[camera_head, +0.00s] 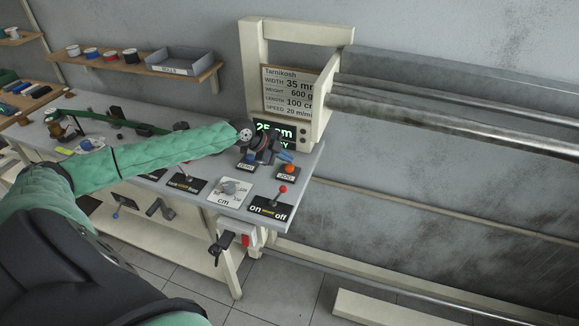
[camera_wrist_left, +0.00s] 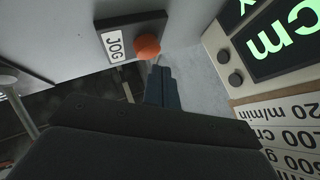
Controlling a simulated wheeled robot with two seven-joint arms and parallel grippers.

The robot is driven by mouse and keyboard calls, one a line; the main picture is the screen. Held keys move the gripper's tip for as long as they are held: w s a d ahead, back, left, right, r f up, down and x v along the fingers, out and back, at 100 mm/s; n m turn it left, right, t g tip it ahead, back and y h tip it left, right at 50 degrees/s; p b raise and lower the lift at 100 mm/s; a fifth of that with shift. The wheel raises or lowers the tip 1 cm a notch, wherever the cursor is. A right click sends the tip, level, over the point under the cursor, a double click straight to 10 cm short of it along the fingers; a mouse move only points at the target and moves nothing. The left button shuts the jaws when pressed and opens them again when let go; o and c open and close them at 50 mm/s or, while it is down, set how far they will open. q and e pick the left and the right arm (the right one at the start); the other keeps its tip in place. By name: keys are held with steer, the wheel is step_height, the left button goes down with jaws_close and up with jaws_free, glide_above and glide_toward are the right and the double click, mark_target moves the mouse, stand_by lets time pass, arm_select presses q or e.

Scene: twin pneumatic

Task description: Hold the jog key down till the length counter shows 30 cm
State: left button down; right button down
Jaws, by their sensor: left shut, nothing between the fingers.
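The jog key (camera_head: 289,169) is an orange round button on a dark box at the bench's right end. In the left wrist view the orange button (camera_wrist_left: 146,46) sits beside its "JOG" label. My left gripper (camera_head: 287,157) is shut and empty, its blue-grey fingertips (camera_wrist_left: 160,72) right at the button. I cannot tell whether they touch or press it. The length counter (camera_head: 272,130) is a green-on-black display; it seems to read 25 cm, partly hidden by my arm. In the wrist view only its "cm" (camera_wrist_left: 285,30) shows, turned over. My right gripper is out of view.
Beside the jog key are a zero key (camera_head: 246,163), a cm dial (camera_head: 229,188) and a red-tipped on/off lever (camera_head: 281,194). A placard (camera_head: 289,90) lists length 100 cm. Metal rollers (camera_head: 440,115) run off right. A shelf (camera_head: 140,72) hangs behind.

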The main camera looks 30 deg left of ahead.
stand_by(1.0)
arm_select(q)
steer(key=shift+f, duration=0.1)
stand_by(0.3)
steer(key=shift+f, duration=0.3)
stand_by(0.5)
steer(key=shift+f+b, duration=0.55)
stand_by(0.4)
steer(key=shift+r, duration=0.1)
stand_by(0.3)
steer(key=shift+r+p, duration=0.5)
steer(key=shift+r, duration=0.4)
